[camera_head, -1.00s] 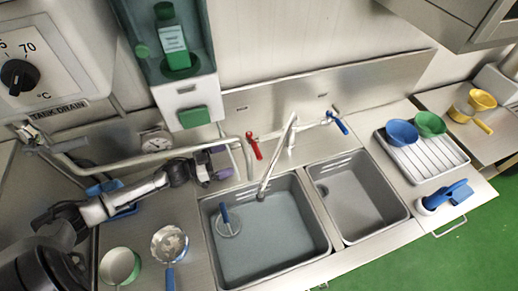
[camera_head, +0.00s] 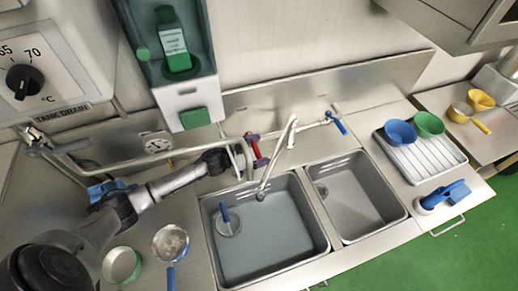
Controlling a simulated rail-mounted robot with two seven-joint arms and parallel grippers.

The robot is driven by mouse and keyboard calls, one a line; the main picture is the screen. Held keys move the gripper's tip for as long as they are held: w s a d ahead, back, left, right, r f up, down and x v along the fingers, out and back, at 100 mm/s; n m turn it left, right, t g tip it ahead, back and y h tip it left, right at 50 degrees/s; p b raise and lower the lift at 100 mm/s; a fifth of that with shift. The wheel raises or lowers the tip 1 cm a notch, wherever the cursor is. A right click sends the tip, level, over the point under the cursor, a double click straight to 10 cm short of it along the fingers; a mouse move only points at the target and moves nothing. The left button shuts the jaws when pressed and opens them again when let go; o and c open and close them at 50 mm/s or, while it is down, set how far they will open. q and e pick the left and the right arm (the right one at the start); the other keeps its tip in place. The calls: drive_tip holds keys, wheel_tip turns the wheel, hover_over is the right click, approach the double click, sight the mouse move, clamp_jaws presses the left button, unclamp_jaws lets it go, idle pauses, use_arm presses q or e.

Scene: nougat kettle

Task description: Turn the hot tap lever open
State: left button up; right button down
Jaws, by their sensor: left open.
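The hot tap lever (camera_head: 255,146) is red and stands on the left side of the sink tap, behind the left basin. The blue lever (camera_head: 341,126) stands on the right side. The spout (camera_head: 278,158) rises between them and reaches over the left basin. My left gripper (camera_head: 247,155) is open, with its fingers right at the red lever; a small dark purple part shows beside the lever. I cannot tell whether the fingers touch it. My right gripper is not in view.
The left basin (camera_head: 262,278) holds water and a blue-handled tool (camera_head: 227,220). The right basin (camera_head: 355,205) looks empty. A soap dispenser (camera_head: 185,95) hangs on the wall behind my arm. A pan (camera_head: 170,243) and a green-rimmed pot (camera_head: 122,265) stand at front left.

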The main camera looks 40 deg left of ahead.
use_arm(q)
drive_tip(key=c, duration=1.3)
drive_tip(key=w+n+t+y+p, duration=0.1)
drive_tip(key=y, duration=0.1)
drive_tip(key=w+n+t+y+p, duration=0.1)
drive_tip(key=n+y, duration=0.1)
drive_tip(key=shift+w+d, duration=0.1)
drive_tip(key=shift+d, duration=0.25)
drive_tip(key=o, duration=1.3)
